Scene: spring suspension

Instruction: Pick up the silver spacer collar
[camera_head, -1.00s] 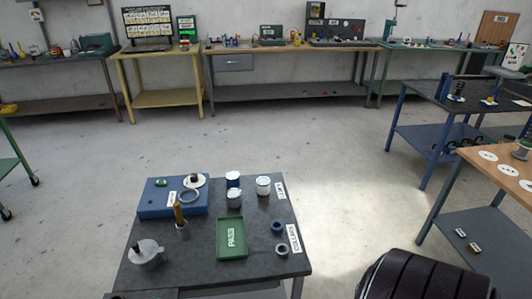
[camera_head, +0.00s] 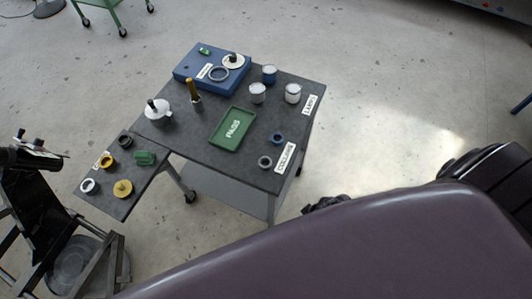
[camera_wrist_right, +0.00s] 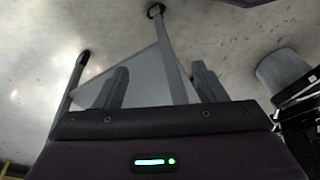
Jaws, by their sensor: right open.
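A small silver-grey collar (camera_head: 264,161) lies flat near the front right corner of the dark table, beside the COLLARS label (camera_head: 286,157). A blue collar (camera_head: 277,137) lies just behind it. My right gripper shows in the right wrist view (camera_wrist_right: 160,83) with its two fingers apart and nothing between them. Part of a dark gripper shape, seemingly my right one, shows in the head view (camera_head: 325,203) past the table's front right corner, apart from the collar. No collar is visible in the wrist view. My left gripper is not in view.
The table (camera_head: 215,158) also holds a green PASS tray (camera_head: 232,128), several lidded cups, a blue box (camera_head: 190,70) with a ring on it, and an upright brass pin (camera_head: 193,90). A lower side shelf (camera_head: 130,190) holds more rings. A black frame stands at left.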

